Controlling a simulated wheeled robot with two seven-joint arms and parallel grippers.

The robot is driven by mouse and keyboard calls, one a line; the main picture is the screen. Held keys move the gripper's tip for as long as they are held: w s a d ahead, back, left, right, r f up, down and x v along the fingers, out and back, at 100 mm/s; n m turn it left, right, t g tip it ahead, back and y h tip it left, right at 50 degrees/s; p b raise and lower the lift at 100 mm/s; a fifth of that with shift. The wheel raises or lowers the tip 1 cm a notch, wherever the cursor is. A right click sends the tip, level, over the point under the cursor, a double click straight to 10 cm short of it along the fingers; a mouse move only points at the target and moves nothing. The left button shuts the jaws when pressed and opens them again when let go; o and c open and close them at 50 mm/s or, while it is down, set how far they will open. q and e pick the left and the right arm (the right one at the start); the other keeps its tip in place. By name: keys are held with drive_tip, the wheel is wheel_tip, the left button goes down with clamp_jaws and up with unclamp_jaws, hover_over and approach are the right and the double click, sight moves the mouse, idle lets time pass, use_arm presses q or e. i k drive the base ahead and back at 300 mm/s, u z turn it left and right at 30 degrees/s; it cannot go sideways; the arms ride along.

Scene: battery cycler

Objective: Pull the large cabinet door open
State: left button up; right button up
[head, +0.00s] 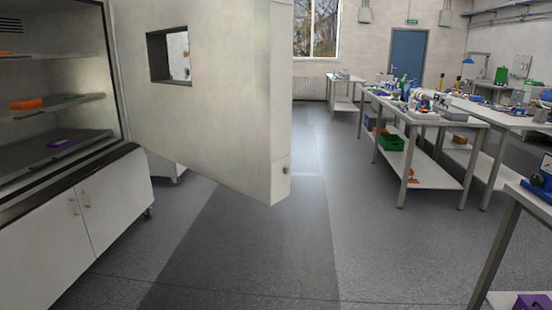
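The large cabinet door (215,100) is a thick, off-white panel with a small square window (170,55). It stands swung open, out from the cabinet (60,165) at the left. The cabinet's inside shows, with shelves (55,107) holding an orange item (26,103) and a purple item (61,143). A small dark round fitting (285,169) sits low on the door's free edge. The upper part of the door is cut off by the frame. Neither of my grippers shows in the head view.
White lower cupboard doors (82,215) with handles are under the opening. Workbenches (430,120) with tools and bins stand at the right. A near table (500,240) edges in at lower right. The grey floor (250,255) between is clear. A blue door (408,53) is at the back.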

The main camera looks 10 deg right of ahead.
sight(230, 125)
drive_tip(key=z, duration=0.95)
drive_tip(key=i, duration=2.25)
drive_tip(key=u, duration=0.6)
drive_tip(key=i, duration=1.35)
drive_tip(key=u, duration=1.45)
drive_tip(key=i, duration=0.25)
drive_tip(key=u, duration=0.2)
